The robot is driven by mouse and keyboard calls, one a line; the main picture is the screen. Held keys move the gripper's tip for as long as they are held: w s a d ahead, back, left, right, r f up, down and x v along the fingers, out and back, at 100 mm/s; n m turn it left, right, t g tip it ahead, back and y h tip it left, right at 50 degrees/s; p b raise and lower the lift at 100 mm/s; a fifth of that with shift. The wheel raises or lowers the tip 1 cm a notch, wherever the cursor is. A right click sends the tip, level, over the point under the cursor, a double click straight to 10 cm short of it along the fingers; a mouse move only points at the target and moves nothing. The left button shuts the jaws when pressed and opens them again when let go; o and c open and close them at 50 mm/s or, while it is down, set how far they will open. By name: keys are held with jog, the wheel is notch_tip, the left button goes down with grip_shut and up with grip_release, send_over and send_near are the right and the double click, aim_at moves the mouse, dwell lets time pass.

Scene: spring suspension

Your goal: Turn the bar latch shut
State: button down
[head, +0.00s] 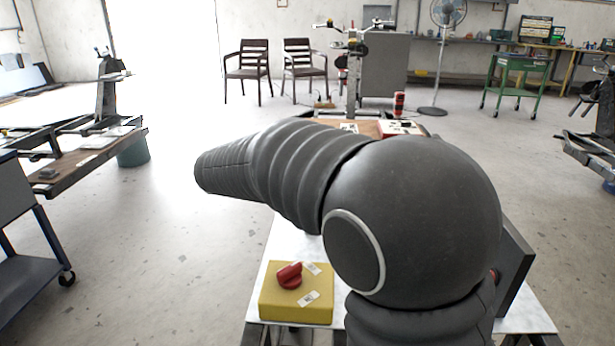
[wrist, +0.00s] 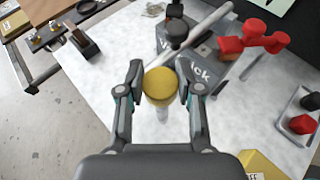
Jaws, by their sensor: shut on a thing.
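In the wrist view, my gripper (wrist: 160,88) has its two fingers on either side of a round yellow knob (wrist: 160,82) and is shut on it. A pale stem shows below the knob. A grey bar (wrist: 209,27) slants from the upper right down toward the knob; whether they are joined is hard to see. The bar passes by a black post (wrist: 177,27) at a dark grey block (wrist: 208,68) with white lettering, partly hidden. In the head view my arm hides the gripper, the knob and the bar.
A red-handled part (wrist: 252,38) stands right of the block. A tray (wrist: 283,125) with black and red pieces lies farther right. A yellow box (head: 296,307) with a red knob (head: 290,275) sits on the white tabletop (head: 262,262). The tabletop left of the gripper is mostly clear.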

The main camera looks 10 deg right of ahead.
jog(key=shift+g, duration=0.4)
jog(key=c, duration=0.7)
grip_release()
jog(key=shift+c, duration=0.2)
jog(key=v, duration=1.2)
jog(key=shift+f, duration=0.2)
